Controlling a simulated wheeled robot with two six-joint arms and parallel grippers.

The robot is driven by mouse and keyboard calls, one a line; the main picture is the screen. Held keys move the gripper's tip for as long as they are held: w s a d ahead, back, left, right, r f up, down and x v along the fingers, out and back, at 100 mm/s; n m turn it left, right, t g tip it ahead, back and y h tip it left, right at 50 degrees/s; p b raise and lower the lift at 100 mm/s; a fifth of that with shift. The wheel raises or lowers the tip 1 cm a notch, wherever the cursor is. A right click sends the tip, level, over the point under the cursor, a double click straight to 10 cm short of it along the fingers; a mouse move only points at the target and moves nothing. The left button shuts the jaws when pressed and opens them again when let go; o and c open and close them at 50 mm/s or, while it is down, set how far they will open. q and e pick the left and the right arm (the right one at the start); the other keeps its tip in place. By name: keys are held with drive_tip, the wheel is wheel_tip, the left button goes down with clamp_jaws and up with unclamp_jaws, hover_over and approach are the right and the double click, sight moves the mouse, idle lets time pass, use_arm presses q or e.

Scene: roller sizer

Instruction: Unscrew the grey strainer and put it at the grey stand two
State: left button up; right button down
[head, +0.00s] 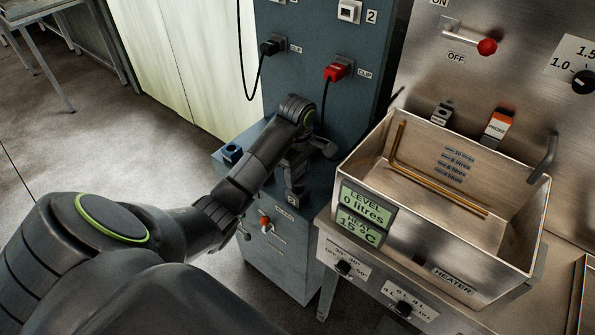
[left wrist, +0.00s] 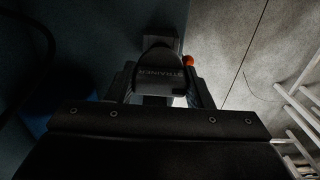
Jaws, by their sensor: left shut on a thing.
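The grey strainer (left wrist: 165,72) is dark, with the word STRAINER on its face, and sits between the fingers of my left gripper (left wrist: 162,88) in the left wrist view. In the head view, my left gripper (head: 296,172) is over the ledge of the blue-grey cabinet and shut on the strainer. My gripper and wrist largely hide the strainer there, and I cannot tell whether it is still screwed in. I cannot make out the grey stand two for certain. My right gripper is not in view.
A steel tank (head: 440,240) with a brass heater rod stands close to the right of my left gripper. A blue fitting (head: 232,152) sits on the ledge to the left. A red plug (head: 336,72) and a black plug (head: 270,47) hang cables on the cabinet panel. Open floor lies left.

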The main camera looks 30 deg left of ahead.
sight(298, 182)
use_arm(q)
drive_tip(key=shift+f+b, duration=1.95)
drive_tip(key=shift+f, duration=0.2)
drive_tip(key=o, duration=1.2)
drive_tip(key=shift+c, duration=0.2)
wheel_tip(298, 182, up, 18)
drive_tip(key=p, duration=1.7)
drive_tip(key=shift+f, duration=0.25)
drive_tip(key=shift+f, duration=0.1)
